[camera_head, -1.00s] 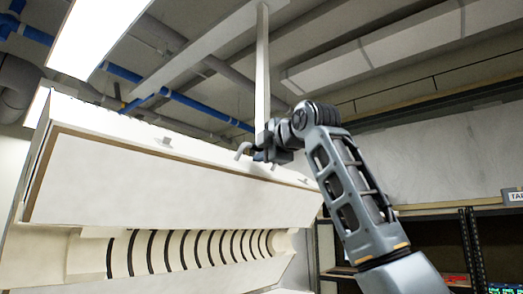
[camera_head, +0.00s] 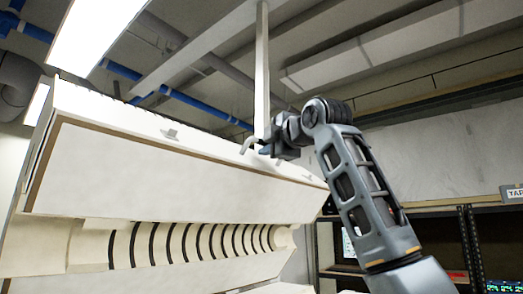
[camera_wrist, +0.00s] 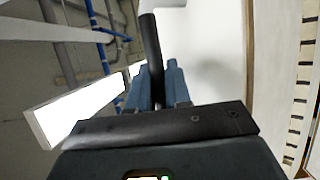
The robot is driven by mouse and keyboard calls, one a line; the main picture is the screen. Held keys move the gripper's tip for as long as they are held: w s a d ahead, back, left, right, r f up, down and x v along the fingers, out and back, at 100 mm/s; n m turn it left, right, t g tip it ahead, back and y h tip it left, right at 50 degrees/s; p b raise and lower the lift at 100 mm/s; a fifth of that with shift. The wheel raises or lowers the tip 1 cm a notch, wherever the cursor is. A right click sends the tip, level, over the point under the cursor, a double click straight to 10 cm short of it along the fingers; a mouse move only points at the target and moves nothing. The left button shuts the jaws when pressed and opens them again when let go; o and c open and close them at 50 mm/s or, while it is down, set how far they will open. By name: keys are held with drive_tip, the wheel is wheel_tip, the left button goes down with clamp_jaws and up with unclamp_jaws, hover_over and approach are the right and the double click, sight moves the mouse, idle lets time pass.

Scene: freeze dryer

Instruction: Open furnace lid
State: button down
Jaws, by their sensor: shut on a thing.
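The furnace lid (camera_head: 150,175) is the long white upper half at the left in the head view, tilted up with its front face toward me. The lid also shows at the right of the wrist view (camera_wrist: 215,60). A small bent handle (camera_head: 249,143) stands out from the lid's upper edge, and in the wrist view it is a dark bar (camera_wrist: 151,45). My gripper (camera_head: 266,150) is at this handle. In the wrist view its blue fingers (camera_wrist: 158,88) are closed around the bar. The fingertips are small and partly hidden in the head view.
Below the lid is the open half-round chamber (camera_head: 195,245) with dark coil rings. A pale vertical post (camera_head: 262,70) drops from the ceiling behind my gripper. Dark shelves (camera_head: 470,240) stand at the right. A ceiling lamp (camera_head: 95,35) is at the upper left.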

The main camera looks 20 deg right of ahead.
drive_tip(key=s+d+f+t+b, duration=0.1)
drive_tip(key=s+d+f+b, duration=0.2)
drive_tip(key=s, duration=0.1)
drive_tip(key=shift+f+m+b, duration=0.3)
drive_tip(key=shift+m+b, duration=0.1)
drive_tip(key=c, duration=1.4)
unclamp_jaws()
drive_tip(key=b+v, duration=0.2)
drive_tip(key=v, duration=0.5)
drive_tip(key=shift+s+d+f, duration=0.1)
drive_tip(key=shift+s+f, duration=0.05)
drive_tip(key=shift+s, duration=0.2)
